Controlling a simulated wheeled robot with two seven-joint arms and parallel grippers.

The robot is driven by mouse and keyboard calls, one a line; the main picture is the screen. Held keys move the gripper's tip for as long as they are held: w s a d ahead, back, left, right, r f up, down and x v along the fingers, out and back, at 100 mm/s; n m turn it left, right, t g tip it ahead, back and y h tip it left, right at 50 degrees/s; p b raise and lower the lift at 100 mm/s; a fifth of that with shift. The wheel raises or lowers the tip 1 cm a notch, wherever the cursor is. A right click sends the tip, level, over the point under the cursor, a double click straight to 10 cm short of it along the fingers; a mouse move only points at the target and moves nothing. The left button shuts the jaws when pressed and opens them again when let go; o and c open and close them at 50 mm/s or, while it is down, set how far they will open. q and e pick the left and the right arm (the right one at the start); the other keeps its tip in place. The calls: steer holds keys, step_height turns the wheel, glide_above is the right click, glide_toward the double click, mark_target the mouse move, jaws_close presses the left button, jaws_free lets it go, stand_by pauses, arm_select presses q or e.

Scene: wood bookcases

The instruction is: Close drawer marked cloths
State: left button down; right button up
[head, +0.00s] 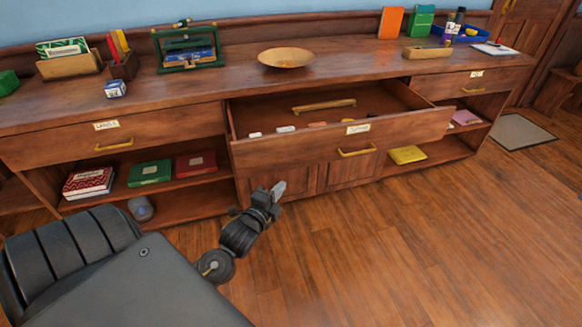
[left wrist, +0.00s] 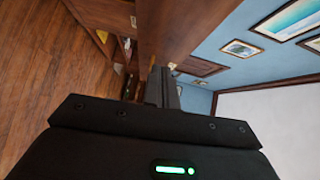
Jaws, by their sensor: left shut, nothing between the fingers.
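The middle drawer (head: 290,154) of the long wooden cabinet is pulled out, with its front standing clear of the cabinet. It has a white label (head: 358,129), too small to read surely, and a brass handle (head: 357,152). Inside are a few small pale and orange items and a long brass-coloured piece (head: 324,106). My left gripper (head: 278,189) is shut and empty, below and in front of the drawer's left part, apart from it as far as I can tell. Its shut fingers also show in the left wrist view (left wrist: 163,86). My right gripper is not in view.
The left drawer (head: 60,146) and right drawer (head: 466,84) are shut. Shelves below hold books and a yellow item (head: 407,155). A bowl (head: 286,58) and stationery stand on the top. A grey cylinder (head: 140,208) is by the lower left shelf. The wooden floor in front is clear.

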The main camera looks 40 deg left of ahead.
arm_select(q)
step_height(320, 180, up, 2)
steer(key=r, duration=0.1)
steer(key=b, duration=0.1)
glide_toward(297, 149)
steer(key=w+d, duration=0.2)
steer(key=w, duration=0.1)
steer(key=shift+w+a+f+m+t, duration=0.15)
steer(key=shift+w+a+t, duration=0.05)
steer(key=shift+w+a, duration=0.35)
steer(key=shift+w+a+f+m+t, duration=0.15)
steer(key=shift+w+a+t, duration=0.05)
steer(key=shift+w+a, duration=0.7)
steer(key=shift+a, duration=0.1)
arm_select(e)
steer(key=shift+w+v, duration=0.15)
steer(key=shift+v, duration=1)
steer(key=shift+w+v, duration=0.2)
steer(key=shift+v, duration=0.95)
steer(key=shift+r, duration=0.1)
